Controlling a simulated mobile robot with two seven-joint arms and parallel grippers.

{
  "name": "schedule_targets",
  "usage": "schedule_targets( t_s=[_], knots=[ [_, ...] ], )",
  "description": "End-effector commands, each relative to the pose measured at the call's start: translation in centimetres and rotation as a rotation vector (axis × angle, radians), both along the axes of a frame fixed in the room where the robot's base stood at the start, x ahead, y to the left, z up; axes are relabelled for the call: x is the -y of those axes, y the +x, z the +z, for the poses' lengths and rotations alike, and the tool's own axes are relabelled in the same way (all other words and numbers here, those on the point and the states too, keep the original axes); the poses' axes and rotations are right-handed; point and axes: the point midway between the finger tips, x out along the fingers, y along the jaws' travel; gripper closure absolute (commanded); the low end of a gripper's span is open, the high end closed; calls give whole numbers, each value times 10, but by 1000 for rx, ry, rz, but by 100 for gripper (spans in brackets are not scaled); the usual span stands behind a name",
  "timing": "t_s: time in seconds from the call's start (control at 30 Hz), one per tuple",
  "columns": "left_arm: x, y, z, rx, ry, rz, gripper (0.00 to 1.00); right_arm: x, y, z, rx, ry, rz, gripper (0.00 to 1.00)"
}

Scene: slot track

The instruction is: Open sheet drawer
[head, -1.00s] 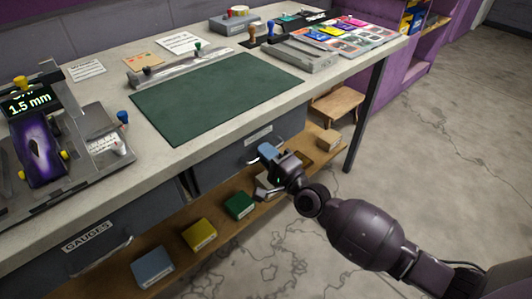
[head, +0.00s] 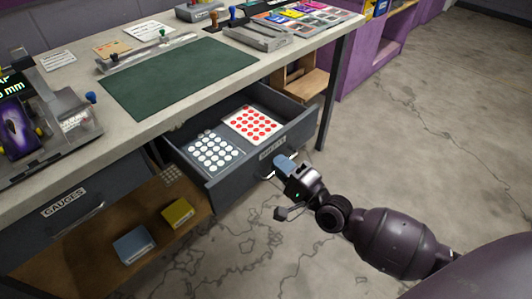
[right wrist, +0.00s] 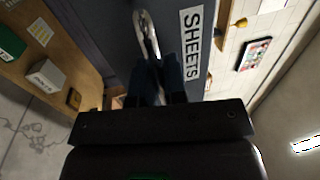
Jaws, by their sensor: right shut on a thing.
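The sheet drawer (head: 228,190) is pulled out from under the bench, with its inside showing. A sheet with white dots (head: 213,152) and a sheet with red dots (head: 250,125) lie in it. My right gripper (head: 284,164) is at the drawer's front, below its label. In the right wrist view, my right gripper (right wrist: 158,80) is shut on the metal drawer handle (right wrist: 146,30), beside the SHEETS label (right wrist: 192,45). The fingers hide part of the handle. My left gripper is not in view.
The workbench (head: 205,118) has a green mat (head: 180,80) on top. A shut GAUGES drawer (head: 75,205) is at the left. A low shelf with a yellow box (head: 178,212) and a blue box (head: 134,245) lies below. The floor at the right is clear.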

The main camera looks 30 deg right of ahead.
Motion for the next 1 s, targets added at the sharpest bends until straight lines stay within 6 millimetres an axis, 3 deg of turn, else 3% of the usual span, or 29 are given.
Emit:
schedule_targets(
  t_s=[0.2, 0.4, 0.97, 1.0],
  knots=[
    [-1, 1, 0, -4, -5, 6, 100, 16, -43, 1, -1, -1, 1, 100],
    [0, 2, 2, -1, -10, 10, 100, 24, -65, 1, 0, -1, 1, 100],
    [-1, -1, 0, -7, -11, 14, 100, 27, -75, 0, 0, 0, 1, 100],
    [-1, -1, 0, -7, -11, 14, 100, 27, -75, 0, 0, 0, 1, 85]
  ],
)
